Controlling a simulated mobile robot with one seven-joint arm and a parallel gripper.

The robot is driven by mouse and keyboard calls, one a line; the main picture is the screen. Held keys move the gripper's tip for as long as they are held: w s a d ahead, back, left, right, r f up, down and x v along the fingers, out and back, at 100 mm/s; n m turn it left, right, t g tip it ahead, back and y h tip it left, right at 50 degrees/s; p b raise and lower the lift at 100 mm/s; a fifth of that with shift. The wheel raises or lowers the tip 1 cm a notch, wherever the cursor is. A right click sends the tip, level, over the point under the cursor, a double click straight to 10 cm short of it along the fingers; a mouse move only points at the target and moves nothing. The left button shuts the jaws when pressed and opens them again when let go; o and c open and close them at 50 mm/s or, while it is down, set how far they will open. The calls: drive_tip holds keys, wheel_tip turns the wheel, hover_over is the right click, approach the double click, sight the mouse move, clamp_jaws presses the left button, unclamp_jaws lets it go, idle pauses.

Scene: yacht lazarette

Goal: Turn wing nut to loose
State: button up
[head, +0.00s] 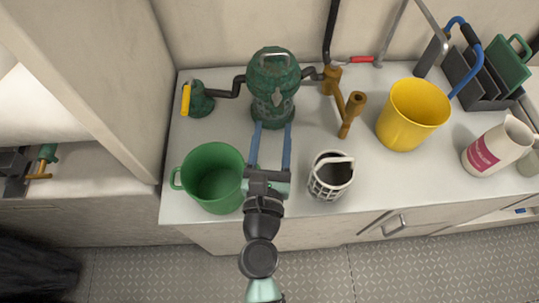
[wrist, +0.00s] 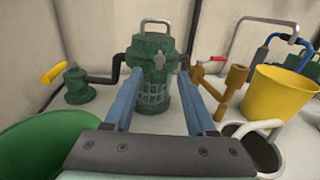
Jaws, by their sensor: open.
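A green sea strainer (head: 272,85) with a caged, see-through lower body stands at the back of the white counter. It also shows in the wrist view (wrist: 152,60). A grey metal loop (head: 276,57) arches over its top, and it also shows in the wrist view (wrist: 155,24). I cannot clearly make out a separate wing nut; a small grey-green winged shape (wrist: 185,62) shows at the strainer's upper right. My gripper (head: 272,127) is open and empty, its two blue fingers pointing at the strainer's lower body. In the wrist view, the fingers (wrist: 158,80) frame the strainer.
Black hoses join the strainer to a green valve with a yellow handle (head: 187,99) and to brown fittings (head: 331,80). A green bucket (head: 213,178) and a dark-and-white container (head: 330,175) flank my gripper. A yellow bucket (head: 412,114) and white jug (head: 497,146) stand right.

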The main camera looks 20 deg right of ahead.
drive_tip(key=shift+b+v, duration=0.75)
drive_tip(key=shift+v, duration=2)
drive_tip(key=w+a+r+n+t+y, duration=0.2)
drive_tip(key=a+r+n+t+y, duration=0.15)
drive_tip(key=r+n, duration=0.7)
drive_tip(key=w+a+r+n+t+y, duration=0.2)
drive_tip(key=a+r+n+y, duration=0.15)
drive_tip(key=r+n, duration=0.7)
drive_tip(key=w+a+r+n+t+y, duration=0.35)
drive_tip(key=r+n, duration=0.55)
drive_tip(key=r, duration=0.3)
drive_tip(key=s+r+n+h+p, duration=0.1)
drive_tip(key=r+p, duration=0.4)
drive_tip(key=r, duration=0.6)
drive_tip(key=s+r+n+t+p, duration=0.1)
drive_tip(key=s+r+n+p, duration=0.2)
drive_tip(key=r, duration=0.8)
drive_tip(key=s+r+n+t+h+p, duration=0.1)
drive_tip(key=s+r+n+p, duration=0.2)
drive_tip(key=r+n+p, duration=0.4)
wheel_tip(320, 180, up, 4)
drive_tip(key=shift+d+f+h+p, duration=0.1)
drive_tip(key=shift+d+h+p, duration=0.25)
drive_tip(key=shift+d+p, duration=0.05)
